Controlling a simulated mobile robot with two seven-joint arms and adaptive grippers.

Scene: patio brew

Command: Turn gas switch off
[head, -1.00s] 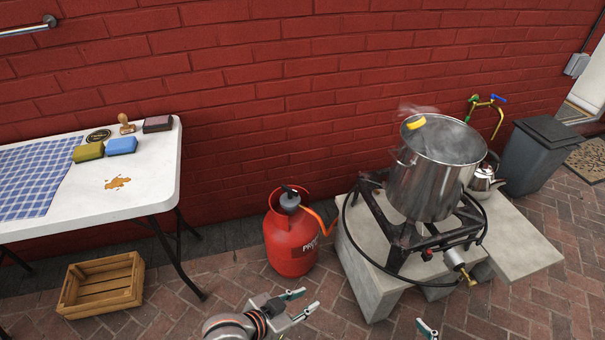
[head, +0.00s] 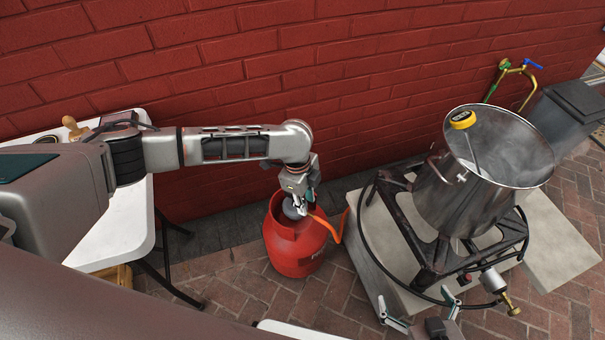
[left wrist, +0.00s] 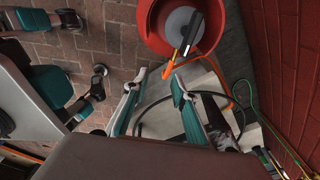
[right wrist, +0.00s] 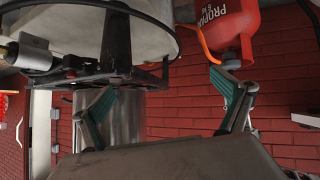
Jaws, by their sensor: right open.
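The red propane tank (head: 295,245) stands on the bricks against the wall. Its grey regulator (head: 291,208), partly hidden by my left gripper in the head view, has a black lever (left wrist: 193,32) in the left wrist view. An orange hose (head: 325,226) leaves it. My left gripper (head: 304,201) is just above the regulator, pointing down; in the left wrist view its fingers are apart with nothing between them, short of the lever. My right gripper (head: 417,308) is open and empty, low in front of the burner stand (head: 430,255).
A steaming steel pot (head: 475,185) with a yellow thermometer (head: 462,119) sits on the burner. A brass valve (head: 508,303) juts from the burner's front. The white table (head: 125,235) is at left, under my left arm. A grey bin (head: 565,120) stands at right.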

